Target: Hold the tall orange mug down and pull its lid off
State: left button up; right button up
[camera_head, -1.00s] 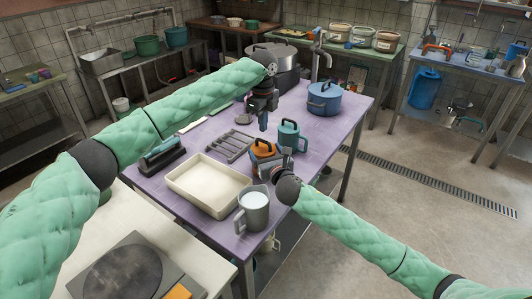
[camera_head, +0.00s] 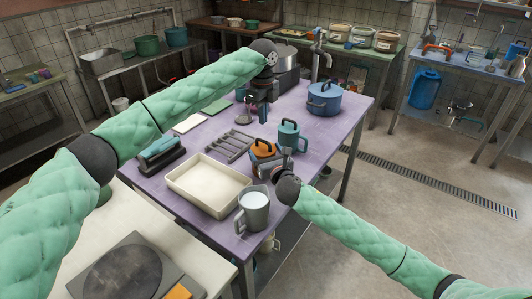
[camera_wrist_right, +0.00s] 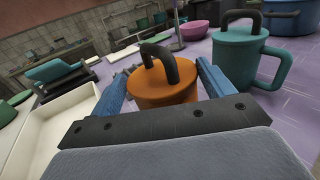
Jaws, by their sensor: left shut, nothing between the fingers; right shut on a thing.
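The tall orange mug (camera_head: 262,150) stands on the purple table with an orange lid (camera_wrist_right: 160,92) on top. The lid has a black arched handle (camera_wrist_right: 155,58). My right gripper (camera_head: 277,163) is shut on the mug, its blue fingers on either side of it in the right wrist view (camera_wrist_right: 162,78). The mug's lower body is hidden by my gripper. My left gripper (camera_head: 263,117) is shut and empty, pointing down above and behind the mug, apart from the lid.
A teal lidded mug (camera_head: 289,135) stands close behind the orange one, to its right. A grey pitcher of white liquid (camera_head: 253,212) and a cream tray (camera_head: 176,190) are in front. A wire rack (camera_head: 230,148) lies left; a blue pot (camera_head: 324,100) stands at back right.

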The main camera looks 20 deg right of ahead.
pick_arm(q)
jog(key=o, duration=0.4)
jog(key=shift+c, duration=0.2)
notch_tip(320, 180, up, 12)
dwell(0.4)
